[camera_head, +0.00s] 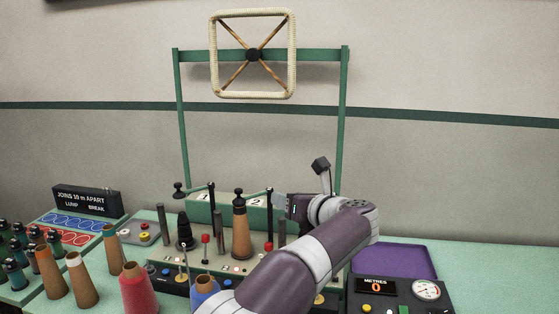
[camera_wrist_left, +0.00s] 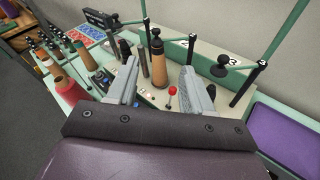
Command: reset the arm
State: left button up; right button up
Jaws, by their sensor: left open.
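My left gripper (camera_head: 284,204) is at the front of the green gantry frame (camera_head: 344,120), with my purple and grey arm reaching up from the lower edge. In the left wrist view its two grey fingers (camera_wrist_left: 160,72) stand wide apart. A tan cone of yarn (camera_head: 240,238) stands upright on the machine, just left of the gripper. This cone also shows beyond the gap between the fingers in the left wrist view (camera_wrist_left: 158,64), and I see nothing held. The arm hides part of the machine's right side. My right gripper is out of view.
Several cones, among them a red one (camera_head: 138,288), stand at the left. A dark sign (camera_head: 87,201) is behind them. A purple tray (camera_head: 392,261) and a metres panel (camera_head: 376,287) lie to the right.

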pick_arm(q)
jog(key=w+a+m+t+h, duration=0.1)
jog(key=w+a+m+t, duration=0.1)
jog(key=w+a+m, duration=0.3)
jog(key=s+a+f+m+g+h+p, duration=0.1)
jog(key=s+a+f+m+h, duration=0.2)
jog(key=m, duration=0.7)
jog(key=s+a+f+m+g+h, duration=0.1)
jog(key=s+f+m+h, duration=0.3)
jog(key=m, duration=0.6)
jog(key=s+a+f+m+g, duration=0.4)
jog(key=s+f, duration=0.2)
jog(key=s, duration=0.4)
jog(key=s+a+f+m+g, duration=0.4)
jog(key=s+f+m, duration=0.1)
jog(key=s, duration=0.5)
jog(key=s+a+f+m+g+p, duration=0.1)
jog(key=s+a+f+m+g, duration=0.3)
jog(key=s+f, duration=0.4)
jog(key=shift+s+a+m, duration=0.4)
jog(key=shift+s+m, duration=0.3)
jog(key=shift+s, duration=0.45)
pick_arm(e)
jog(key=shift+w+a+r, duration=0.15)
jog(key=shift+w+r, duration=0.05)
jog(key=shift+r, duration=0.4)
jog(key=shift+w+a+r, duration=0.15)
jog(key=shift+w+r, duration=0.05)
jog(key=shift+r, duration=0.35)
